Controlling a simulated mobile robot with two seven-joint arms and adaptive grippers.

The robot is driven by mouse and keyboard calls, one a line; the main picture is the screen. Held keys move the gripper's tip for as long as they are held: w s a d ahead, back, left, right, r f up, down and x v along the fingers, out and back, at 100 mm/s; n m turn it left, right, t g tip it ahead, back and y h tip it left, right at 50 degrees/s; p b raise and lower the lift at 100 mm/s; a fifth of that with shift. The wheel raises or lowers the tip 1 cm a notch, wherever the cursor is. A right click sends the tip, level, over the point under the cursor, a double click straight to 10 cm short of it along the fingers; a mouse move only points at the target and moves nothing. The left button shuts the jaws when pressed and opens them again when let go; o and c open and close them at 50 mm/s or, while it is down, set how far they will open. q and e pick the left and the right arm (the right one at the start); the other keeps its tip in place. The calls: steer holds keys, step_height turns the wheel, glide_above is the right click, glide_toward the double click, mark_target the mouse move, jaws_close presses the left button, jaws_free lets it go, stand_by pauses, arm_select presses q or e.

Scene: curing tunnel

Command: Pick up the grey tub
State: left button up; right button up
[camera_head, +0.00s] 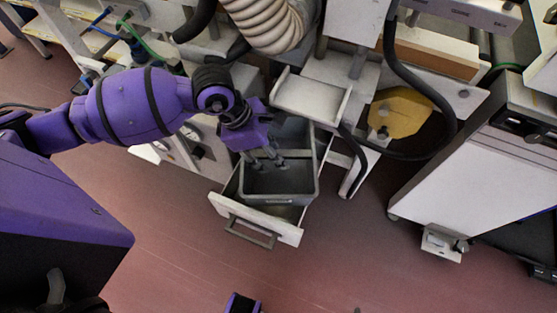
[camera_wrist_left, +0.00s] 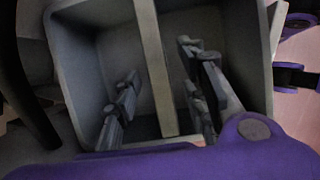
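The grey tub (camera_head: 306,186) is an open rectangular box sitting in a pulled-out drawer (camera_head: 284,232). My left gripper (camera_head: 266,162) reaches down into the tub's opening from the back left in the head view. In the left wrist view its two fingers (camera_wrist_left: 160,95) are spread apart inside the outline of the tub (camera_wrist_left: 80,60). A pale narrow bar (camera_wrist_left: 157,70) runs between the fingers, with a gap on each side. Whether the fingertips touch the tub's floor cannot be told. My right gripper cannot be made out.
A small white tray-like shelf (camera_head: 310,97) stands close behind the tub. A ribbed hose (camera_head: 262,22) and black cables hang above. A yellow part (camera_head: 400,112) and a white cabinet (camera_head: 470,170) are to the right. The red floor in front of the drawer is mostly clear.

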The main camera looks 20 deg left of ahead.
arm_select(q)
steer(key=shift+d+f, duration=0.15)
steer(key=shift+f, duration=0.4)
jaws_close()
steer(key=shift+w, duration=0.1)
arm_select(e)
steer(key=shift+w+r, duration=0.15)
steer(key=shift+w, duration=0.15)
steer(key=shift+s, duration=0.15)
